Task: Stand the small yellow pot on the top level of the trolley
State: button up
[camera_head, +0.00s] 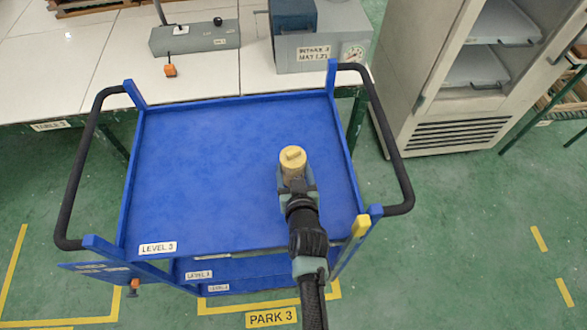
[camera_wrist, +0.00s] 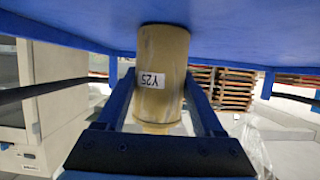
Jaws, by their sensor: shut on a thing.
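The small yellow pot (camera_head: 292,158) is over the right part of the top level (camera_head: 205,165) of the blue trolley, the deck labelled LEVEL 3. It is upright, with its lid and knob facing up. My gripper (camera_head: 297,184) is shut on the pot from the front side. The wrist view is upside down; there the pot (camera_wrist: 162,60) carries a label Y25 between the two fingers. Its base meets the blue deck (camera_wrist: 90,22) in that view; I cannot tell for sure whether it touches or hovers just above.
The deck is otherwise empty, with low blue rims and black handles (camera_head: 82,165) at both sides. A worktable (camera_head: 90,65) with grey equipment is behind, and a cabinet (camera_head: 440,90) stands at the right.

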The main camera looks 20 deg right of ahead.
jog(key=shift+f, duration=0.1)
jog(key=o, duration=0.9)
jog(key=shift+o, duration=0.2)
jog(key=shift+s, duration=0.15)
jog(key=v, duration=1.2)
